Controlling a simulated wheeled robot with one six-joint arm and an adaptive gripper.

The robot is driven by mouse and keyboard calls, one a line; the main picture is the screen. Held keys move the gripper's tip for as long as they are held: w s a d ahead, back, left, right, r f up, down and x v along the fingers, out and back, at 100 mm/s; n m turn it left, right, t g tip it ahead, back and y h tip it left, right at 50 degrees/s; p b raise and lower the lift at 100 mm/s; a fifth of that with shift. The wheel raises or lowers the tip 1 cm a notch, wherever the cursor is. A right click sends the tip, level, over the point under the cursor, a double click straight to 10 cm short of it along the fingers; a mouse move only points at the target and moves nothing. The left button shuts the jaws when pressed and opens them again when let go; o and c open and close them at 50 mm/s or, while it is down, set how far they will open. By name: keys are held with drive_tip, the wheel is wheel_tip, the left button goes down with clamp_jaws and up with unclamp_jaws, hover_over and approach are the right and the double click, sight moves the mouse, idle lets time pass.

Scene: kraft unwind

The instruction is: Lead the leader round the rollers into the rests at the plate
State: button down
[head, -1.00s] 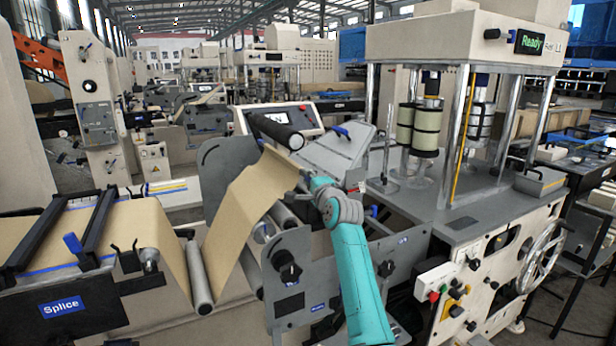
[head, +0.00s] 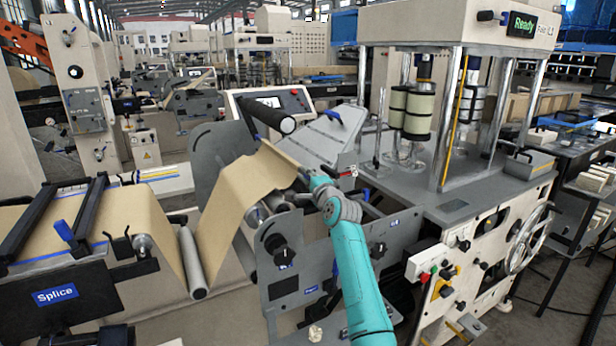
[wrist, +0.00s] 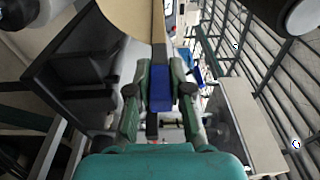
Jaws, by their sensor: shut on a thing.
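The leader is the front end of the tan kraft paper web (head: 232,190). The web runs from the splice table, down to a grey roller (head: 192,262), then slopes up to its raised end beside my gripper (head: 306,177). In the wrist view the paper (wrist: 132,14) comes in at the top, with a narrow bar along its edge. My gripper (wrist: 158,100) is shut on a blue grip piece (wrist: 158,97) at that edge. Another grey roller (head: 252,215) shows partly behind the web.
A black roller (head: 268,116) sits above the leader end, by a control screen (head: 272,101). Grey side plates (head: 300,282) with knobs flank the rollers. The press (head: 455,205) with posts stands to the right. The splice table (head: 75,225) is at left.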

drive_tip(key=shift+f, duration=0.1)
idle(0.3)
drive_tip(key=shift+f, duration=1.35)
